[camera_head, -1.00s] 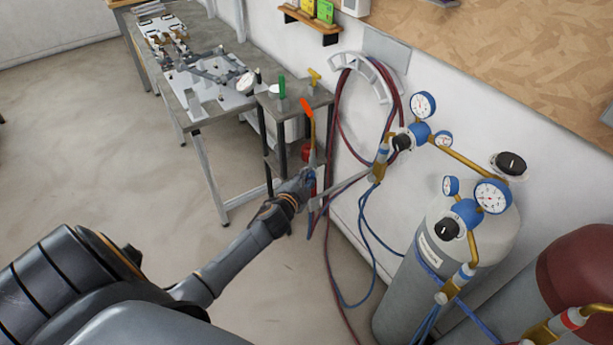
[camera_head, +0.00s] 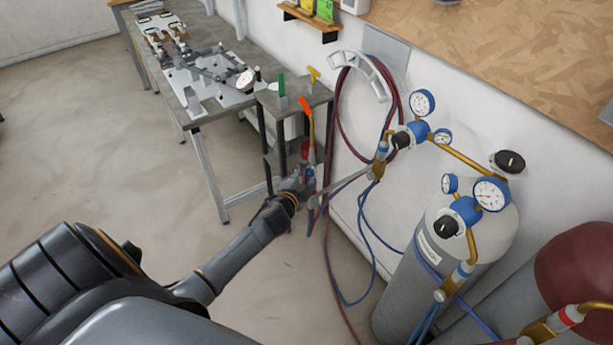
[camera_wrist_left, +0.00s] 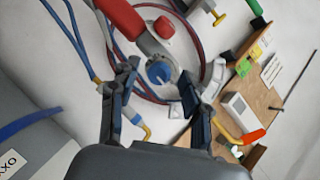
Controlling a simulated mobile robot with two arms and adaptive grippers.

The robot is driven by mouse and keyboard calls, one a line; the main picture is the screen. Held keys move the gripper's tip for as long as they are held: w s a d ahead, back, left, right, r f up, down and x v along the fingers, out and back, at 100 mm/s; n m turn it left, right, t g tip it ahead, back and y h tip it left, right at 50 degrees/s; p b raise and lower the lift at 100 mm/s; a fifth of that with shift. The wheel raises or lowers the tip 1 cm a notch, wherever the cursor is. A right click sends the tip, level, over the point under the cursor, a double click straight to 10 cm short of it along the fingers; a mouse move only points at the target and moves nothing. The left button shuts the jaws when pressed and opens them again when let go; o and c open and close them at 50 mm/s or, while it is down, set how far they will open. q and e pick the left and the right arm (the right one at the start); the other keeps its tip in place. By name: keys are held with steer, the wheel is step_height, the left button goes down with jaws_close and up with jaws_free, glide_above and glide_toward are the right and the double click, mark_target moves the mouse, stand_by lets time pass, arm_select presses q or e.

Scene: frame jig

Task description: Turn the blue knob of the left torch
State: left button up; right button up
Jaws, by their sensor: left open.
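The blue knob (camera_wrist_left: 160,72) shows in the left wrist view, on a grey torch body beside a red knob (camera_wrist_left: 163,27). My left gripper (camera_wrist_left: 174,72) is open, with one fingertip on each side of the blue knob. I cannot tell whether the fingers touch it. In the head view my left gripper (camera_head: 307,174) is at the torch beside the small stand and largely hides the blue knob. The torch's brass tube (camera_head: 312,133) rises above it, with a red knob (camera_head: 305,150) nearby. My right gripper is not in view.
The small stand (camera_head: 292,100) holds green and yellow items. A workbench (camera_head: 195,118) with clamps stands behind it. Red and blue hoses (camera_head: 366,235) hang close on the right, before gas cylinders (camera_head: 425,275). The floor at left is clear.

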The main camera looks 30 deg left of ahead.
arm_select(q)
steer(key=v, duration=1.2)
stand_by(0.3)
steer(key=s+d+f+n+g+b, duration=0.15)
steer(key=s+f, duration=0.25)
steer(key=f, duration=0.6)
steer(key=s+d+f+n+g+h+b, duration=0.1)
steer(key=s+f+g, duration=0.25)
steer(key=f, duration=0.65)
steer(key=s+d+f+n+g+b, duration=0.1)
steer(key=s+f, duration=0.4)
steer(key=f, duration=0.5)
steer(key=s+d+f+n+g+h+b, duration=0.1)
steer(key=s+d+f+n+g, duration=0.1)
steer(key=s+f, duration=0.8)
steer(key=s+d+f+n+g+h+b, duration=0.1)
steer(key=s+d+f+g, duration=0.4)
steer(key=s+f, duration=0.5)
steer(key=s+d+n+b, duration=0.1)
steer(key=s, duration=0.6)
steer(key=shift+s+f, duration=0.35)
steer(key=shift+s, duration=0.05)
steer(key=shift+d, duration=0.1)
